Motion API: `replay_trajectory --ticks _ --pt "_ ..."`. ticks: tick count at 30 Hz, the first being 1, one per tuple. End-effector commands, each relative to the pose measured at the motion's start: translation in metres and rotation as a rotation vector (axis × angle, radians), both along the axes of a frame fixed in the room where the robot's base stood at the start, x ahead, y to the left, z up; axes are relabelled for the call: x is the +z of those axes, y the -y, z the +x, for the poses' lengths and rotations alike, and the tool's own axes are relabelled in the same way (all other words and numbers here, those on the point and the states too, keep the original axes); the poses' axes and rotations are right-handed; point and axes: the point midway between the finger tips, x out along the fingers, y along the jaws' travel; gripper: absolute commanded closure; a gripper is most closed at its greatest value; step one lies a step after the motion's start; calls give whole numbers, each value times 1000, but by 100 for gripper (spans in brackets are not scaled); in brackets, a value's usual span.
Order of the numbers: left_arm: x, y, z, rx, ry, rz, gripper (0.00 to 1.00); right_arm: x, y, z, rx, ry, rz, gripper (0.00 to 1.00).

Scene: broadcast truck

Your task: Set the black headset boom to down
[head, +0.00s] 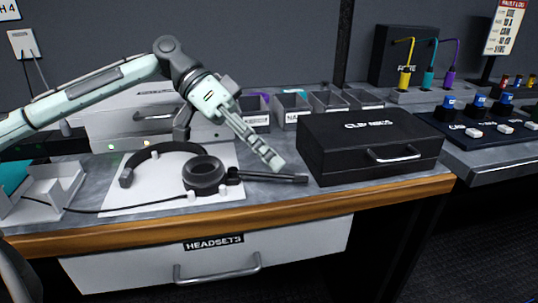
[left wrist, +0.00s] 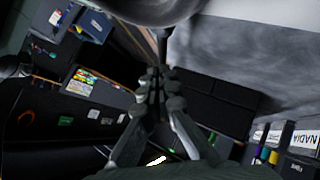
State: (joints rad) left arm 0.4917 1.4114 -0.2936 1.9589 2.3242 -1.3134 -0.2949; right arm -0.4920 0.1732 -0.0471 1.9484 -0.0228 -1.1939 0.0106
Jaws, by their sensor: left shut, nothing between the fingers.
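The black headset (head: 165,150) lies on a white mat (head: 135,197) on the desk, its headband arching to the left of a round ear cup (head: 204,174). Its boom (head: 275,177) sticks out to the right from the ear cup, roughly level, past the mat's edge. My left gripper (head: 272,161) is shut and empty, its fingertips just above and behind the boom in the head view. Whether they touch it I cannot tell. In the left wrist view the closed fingertips (left wrist: 157,82) are in the middle, below a dark rod that looks like the boom. My right gripper is not in view.
A black case (head: 370,145) marked CLIP MICS stands right of the boom's tip. Small grey bins (head: 292,112) line the back. A white holder (head: 50,190) stands at the left. The desk's wooden front edge (head: 290,210) runs above a drawer marked HEADSETS (head: 215,262).

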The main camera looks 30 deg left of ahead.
Motion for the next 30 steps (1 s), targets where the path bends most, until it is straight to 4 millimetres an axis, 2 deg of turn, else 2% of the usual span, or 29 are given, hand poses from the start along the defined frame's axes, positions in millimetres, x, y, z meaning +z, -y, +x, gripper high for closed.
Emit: replay_trajectory --ticks 19,30 --pt "0 -1 0 0 0 0 100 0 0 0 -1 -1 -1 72" --pt "0 -13 6 1 0 -1 100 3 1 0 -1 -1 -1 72"
